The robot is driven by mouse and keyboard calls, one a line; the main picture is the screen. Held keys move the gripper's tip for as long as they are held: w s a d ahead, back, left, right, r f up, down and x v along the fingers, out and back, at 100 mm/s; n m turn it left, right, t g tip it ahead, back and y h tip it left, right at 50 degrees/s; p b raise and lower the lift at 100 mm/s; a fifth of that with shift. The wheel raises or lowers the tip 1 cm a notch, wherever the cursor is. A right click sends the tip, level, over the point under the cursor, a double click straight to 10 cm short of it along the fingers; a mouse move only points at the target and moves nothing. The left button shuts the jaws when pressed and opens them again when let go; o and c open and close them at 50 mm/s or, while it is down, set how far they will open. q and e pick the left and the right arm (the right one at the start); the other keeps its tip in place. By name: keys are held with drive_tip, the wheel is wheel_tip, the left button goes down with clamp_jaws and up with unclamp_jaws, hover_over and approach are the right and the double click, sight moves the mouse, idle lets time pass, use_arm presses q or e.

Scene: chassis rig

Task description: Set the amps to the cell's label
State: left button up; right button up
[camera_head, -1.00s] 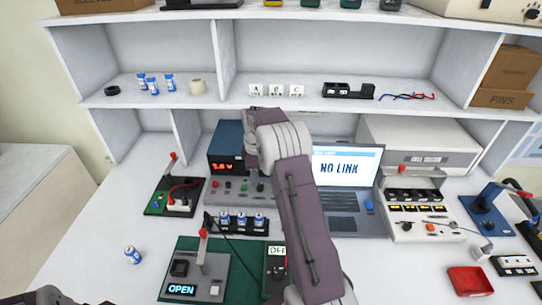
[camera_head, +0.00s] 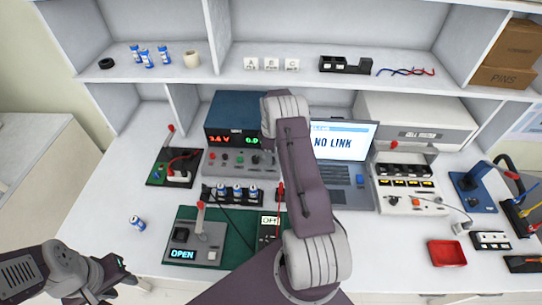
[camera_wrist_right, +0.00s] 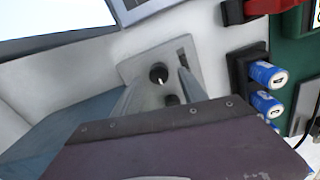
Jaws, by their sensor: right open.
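The blue power supply (camera_head: 222,111) stands at the back of the bench, its display reading 3.6 V in red and a partly hidden green 0.0. Its grey front panel (camera_head: 215,168) carries knobs and terminals. My right arm covers the panel's right side, and my right gripper is hidden in the head view. In the right wrist view my right gripper (camera_wrist_right: 160,88) is open, its grey fingers either side of a black knob (camera_wrist_right: 158,73); contact is unclear.
A green mat (camera_head: 185,220) with a switch fixture reading OPEN lies in front. A loose cell (camera_head: 137,223) is at left. The laptop (camera_head: 345,150) shows NO LINK. A red tray (camera_head: 447,253) is at right. The bench's front left is mostly clear.

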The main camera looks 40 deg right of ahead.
drive_tip(key=shift+f, duration=0.6)
drive_tip(key=shift+d+f, duration=0.15)
drive_tip(key=shift+f, duration=0.25)
clamp_jaws()
drive_tip(key=m+b, duration=0.1)
drive_tip(key=m, duration=0.2)
drive_tip(key=shift+m, duration=0.4)
drive_tip(key=m+b, duration=0.1)
drive_tip(key=m, duration=0.3)
drive_tip(key=shift+m, duration=0.3)
drive_tip(key=m, duration=0.4)
drive_tip(key=shift+b, duration=0.35)
drive_tip(key=m, duration=0.5)
drive_tip(key=shift+m, duration=0.3)
